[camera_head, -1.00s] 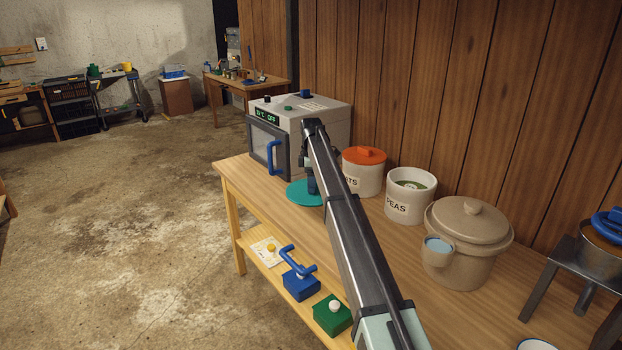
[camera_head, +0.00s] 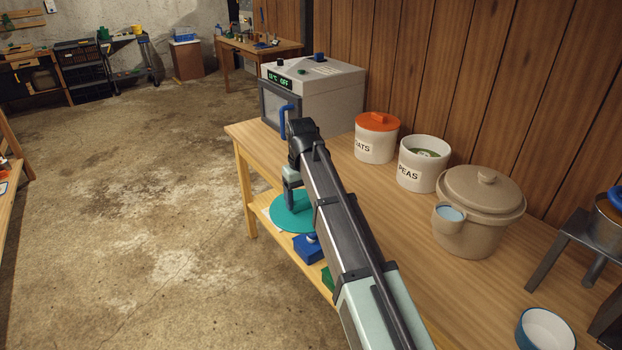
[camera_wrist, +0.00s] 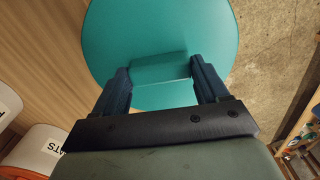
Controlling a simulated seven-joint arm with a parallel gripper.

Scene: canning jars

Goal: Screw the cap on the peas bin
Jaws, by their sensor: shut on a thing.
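The peas bin (camera_head: 418,163) is a white canister labelled PEAS, standing uncapped on the wooden table with green contents showing inside. My gripper (camera_head: 290,205) is shut on the teal cap (camera_head: 284,219), a wide round disc. In the wrist view the two dark fingers (camera_wrist: 160,86) pinch the raised block handle of the teal cap (camera_wrist: 208,35). In the head view the cap appears over the table's front edge, to the left of the bin and apart from it. My arm hides part of the cap.
An OATS canister (camera_head: 376,142) with an orange lid stands left of the peas bin. A lidded beige pot (camera_head: 478,215) stands to its right. A grey oven (camera_head: 335,95) is at the table's far end. Below the front edge is a shelf with a blue box (camera_head: 309,249).

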